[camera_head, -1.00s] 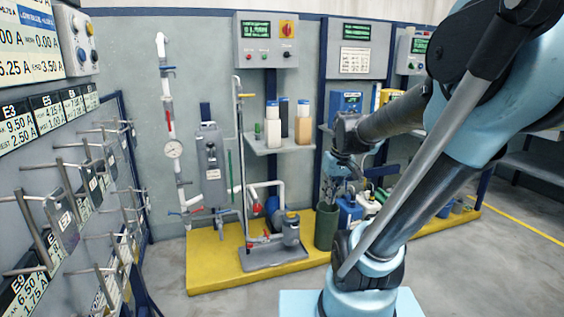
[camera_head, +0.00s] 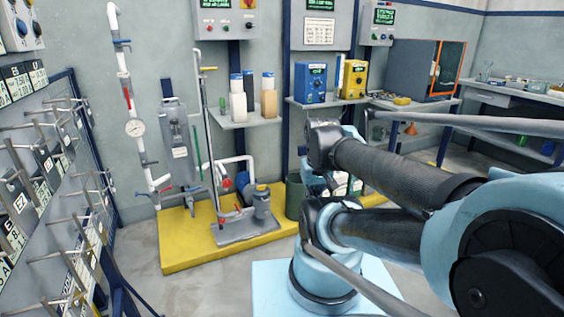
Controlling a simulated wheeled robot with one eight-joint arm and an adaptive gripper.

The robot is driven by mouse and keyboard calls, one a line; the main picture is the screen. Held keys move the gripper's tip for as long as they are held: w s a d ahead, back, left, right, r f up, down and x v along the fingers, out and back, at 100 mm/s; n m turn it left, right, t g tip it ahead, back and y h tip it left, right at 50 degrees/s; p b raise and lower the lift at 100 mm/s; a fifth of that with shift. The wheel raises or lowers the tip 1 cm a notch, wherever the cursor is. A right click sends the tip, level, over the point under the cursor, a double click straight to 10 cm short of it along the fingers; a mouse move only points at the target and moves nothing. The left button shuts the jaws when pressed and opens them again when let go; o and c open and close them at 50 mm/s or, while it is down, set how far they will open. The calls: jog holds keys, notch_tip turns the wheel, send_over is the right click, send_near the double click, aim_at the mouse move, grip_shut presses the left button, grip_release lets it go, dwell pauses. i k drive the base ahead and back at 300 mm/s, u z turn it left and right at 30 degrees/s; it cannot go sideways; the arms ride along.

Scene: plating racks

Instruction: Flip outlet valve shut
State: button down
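A pump (camera_head: 262,203) with white piping stands on a grey plate on the yellow platform. Small red handles (camera_head: 238,208) show at the piping beside it. A tall white pipe (camera_head: 139,157) with a round gauge (camera_head: 135,128) runs up the wall at left. It carries a blue handle near the top, a red part midway and a blue handle low down. No label shows which of these is the outlet valve, and their exact positions are too small to tell. My arm fills the right foreground, right of the pump and well apart from the handles. My gripper's fingers are not visible.
A yellow platform (camera_head: 180,248) bears the piping. A grey tank (camera_head: 178,140) hangs between the pipes. A shelf (camera_head: 240,121) holds bottles. A rack with hooks (camera_head: 62,190) stands close at left. A green bin (camera_head: 294,198) is partly behind my arm. Grey floor lies clear in front of the platform.

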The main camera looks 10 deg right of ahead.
aim_at(127, 95)
jog(key=z, duration=0.05)
jog(key=k, duration=1.05)
jog(key=u, duration=0.65)
jog(key=i, duration=1.05)
jog(key=z, duration=0.5)
jog(key=i, duration=0.75)
jog(key=z, duration=0.45)
jog(key=k, duration=0.5)
jog(key=u, duration=1)
